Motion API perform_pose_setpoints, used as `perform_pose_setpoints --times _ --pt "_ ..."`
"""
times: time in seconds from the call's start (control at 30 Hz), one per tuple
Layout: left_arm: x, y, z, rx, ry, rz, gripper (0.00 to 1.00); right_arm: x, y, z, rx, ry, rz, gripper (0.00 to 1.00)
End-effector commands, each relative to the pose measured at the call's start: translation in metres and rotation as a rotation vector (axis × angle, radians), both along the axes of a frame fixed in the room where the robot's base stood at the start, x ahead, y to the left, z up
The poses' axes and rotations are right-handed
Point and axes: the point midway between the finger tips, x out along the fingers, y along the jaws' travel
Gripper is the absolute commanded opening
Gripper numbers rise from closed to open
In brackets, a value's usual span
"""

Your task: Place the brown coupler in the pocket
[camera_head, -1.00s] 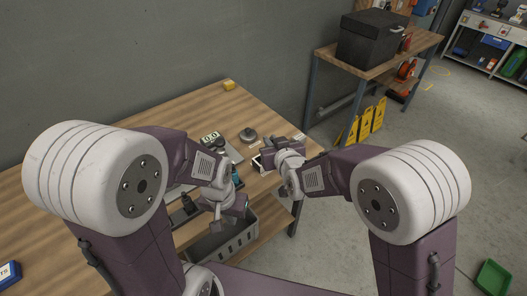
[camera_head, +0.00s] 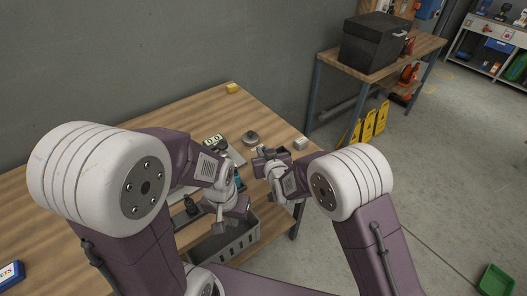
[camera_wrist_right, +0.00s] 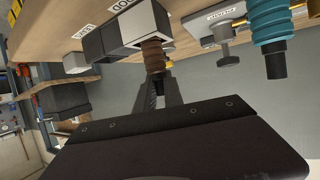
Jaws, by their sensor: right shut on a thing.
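The brown ribbed coupler (camera_wrist_right: 153,56) shows in the right wrist view at the tips of my right gripper (camera_wrist_right: 156,88), which is shut on it. The coupler overlaps a grey and dark block (camera_wrist_right: 132,27) in that view; I cannot tell whether they touch. In the head view my right gripper (camera_head: 262,156) is over the bench's right part, and the coupler is too small to make out. My left gripper (camera_head: 238,207) is lower, above the grey crate; its jaws are not clear. I cannot make out the pocket with certainty.
A teal ribbed part (camera_wrist_right: 270,30) and a grey fixture (camera_wrist_right: 218,30) stand beside the block. A small pale block (camera_head: 300,143) sits near the bench's right edge. A round grey part (camera_head: 250,138) and digital display (camera_head: 212,141) are behind. A grey crate (camera_head: 228,244) is below.

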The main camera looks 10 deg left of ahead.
Motion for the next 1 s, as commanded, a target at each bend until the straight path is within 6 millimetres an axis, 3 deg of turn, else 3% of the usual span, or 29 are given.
perform_pose_setpoints --times 0.07,0.1,0.17,0.57,1.0 --pt "0.000 0.000 -0.005 0.000 0.000 0.000 0.00 0.000 0.000 -0.005 0.000 0.000 0.000 0.00" --pt "0.000 0.000 -0.003 0.000 0.000 0.000 0.00 0.000 0.000 -0.003 0.000 0.000 0.000 0.20" --pt "0.000 0.000 -0.003 0.000 0.000 0.000 0.00 0.000 0.000 -0.003 0.000 0.001 0.000 0.34" --pt "0.000 0.000 0.003 0.000 0.000 0.000 0.00 -0.001 -0.001 0.004 0.000 0.000 0.000 0.34" --pt "0.000 0.000 -0.011 0.000 0.000 0.000 0.00 -0.076 -0.043 0.037 0.001 -0.001 0.001 0.34"
